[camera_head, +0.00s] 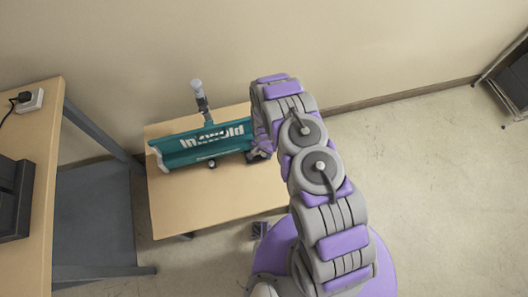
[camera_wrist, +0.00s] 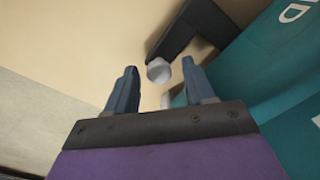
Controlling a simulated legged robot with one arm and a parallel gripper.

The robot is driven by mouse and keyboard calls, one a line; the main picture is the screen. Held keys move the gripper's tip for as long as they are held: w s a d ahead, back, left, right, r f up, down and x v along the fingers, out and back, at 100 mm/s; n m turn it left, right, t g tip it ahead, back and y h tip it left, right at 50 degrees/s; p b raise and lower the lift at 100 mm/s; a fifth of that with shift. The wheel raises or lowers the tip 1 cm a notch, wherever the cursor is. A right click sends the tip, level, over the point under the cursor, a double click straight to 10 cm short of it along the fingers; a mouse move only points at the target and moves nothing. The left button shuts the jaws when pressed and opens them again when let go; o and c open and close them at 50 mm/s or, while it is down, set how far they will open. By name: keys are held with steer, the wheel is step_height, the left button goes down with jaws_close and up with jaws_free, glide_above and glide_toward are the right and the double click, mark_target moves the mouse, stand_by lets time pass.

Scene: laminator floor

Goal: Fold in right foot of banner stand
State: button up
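The teal banner stand (camera_head: 195,148) lies along the back of a small wooden table, with white lettering on its face. Its teal side also fills the right of the wrist view (camera_wrist: 290,62). A dark bar with a rounded pale end (camera_wrist: 159,70), seemingly the right foot, sticks out from the stand in the wrist view. My gripper (camera_wrist: 158,66) is open, with its two blue-grey fingers on either side of that pale end; I cannot tell whether they touch it. In the head view my gripper (camera_head: 258,156) is at the stand's right end, and my arm hides the foot there.
The small table (camera_head: 215,198) has bare top in front of the stand. A grey post with a white top (camera_head: 200,92) rises behind the stand. A larger desk (camera_head: 48,130) stands at left. A dark rack (camera_head: 512,80) is far right. Floor at right is clear.

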jaws_close()
stand_by(0.3)
stand_by(0.3)
